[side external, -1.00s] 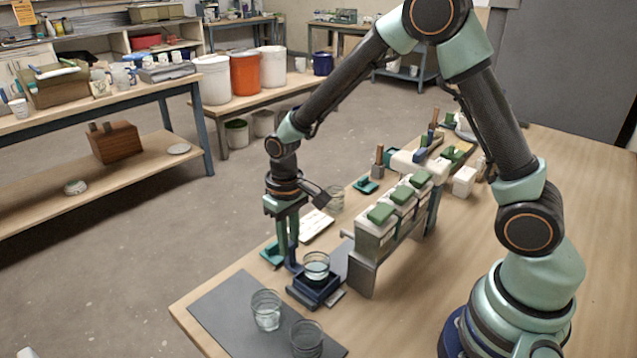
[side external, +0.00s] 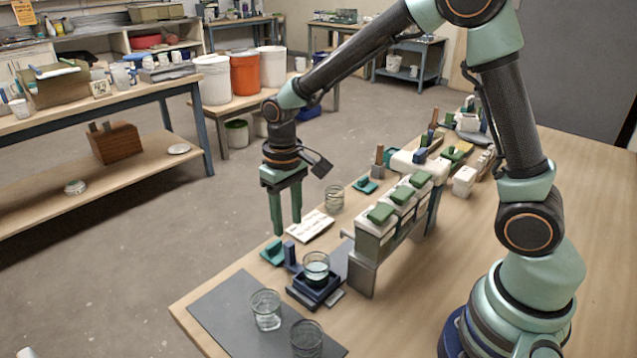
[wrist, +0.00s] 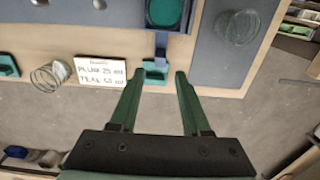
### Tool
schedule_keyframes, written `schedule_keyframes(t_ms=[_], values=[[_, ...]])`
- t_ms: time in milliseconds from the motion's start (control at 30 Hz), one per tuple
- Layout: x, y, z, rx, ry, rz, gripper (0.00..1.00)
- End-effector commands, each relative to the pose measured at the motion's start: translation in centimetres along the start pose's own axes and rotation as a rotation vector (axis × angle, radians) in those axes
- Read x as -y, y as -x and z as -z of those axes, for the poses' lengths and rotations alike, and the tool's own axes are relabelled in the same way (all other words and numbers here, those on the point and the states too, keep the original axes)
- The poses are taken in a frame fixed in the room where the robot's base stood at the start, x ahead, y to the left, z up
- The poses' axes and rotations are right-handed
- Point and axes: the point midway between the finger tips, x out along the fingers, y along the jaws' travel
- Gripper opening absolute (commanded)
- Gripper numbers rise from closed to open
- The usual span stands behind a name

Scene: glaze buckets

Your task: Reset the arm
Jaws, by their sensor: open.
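My gripper (side external: 286,214) is open and empty, with its two green fingers pointing down above the table's far edge. A small blue upright block and a teal piece (side external: 273,252) lie just below the fingers. In the wrist view, a teal-looking round liquid surface (wrist: 165,12) shows at the top.
Two glasses (side external: 266,309) (side external: 307,338) stand on a grey mat (side external: 225,312) at front left. A white card (side external: 311,226), a coiled wire-like cup (side external: 334,198) and a rack with green-topped white containers (side external: 390,218) stand to the right.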

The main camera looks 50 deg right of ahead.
Motion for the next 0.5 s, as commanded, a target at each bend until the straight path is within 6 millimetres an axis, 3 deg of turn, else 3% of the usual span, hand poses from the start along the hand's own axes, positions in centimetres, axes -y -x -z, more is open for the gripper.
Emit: schedule_keyframes(t_ms=[133,500], values=[[0.0,0.98,0.02,-0.002,0.0,0.0,0.47],[-0.1,1.37,-0.09,-0.007,0.0,0.001,0.47]])
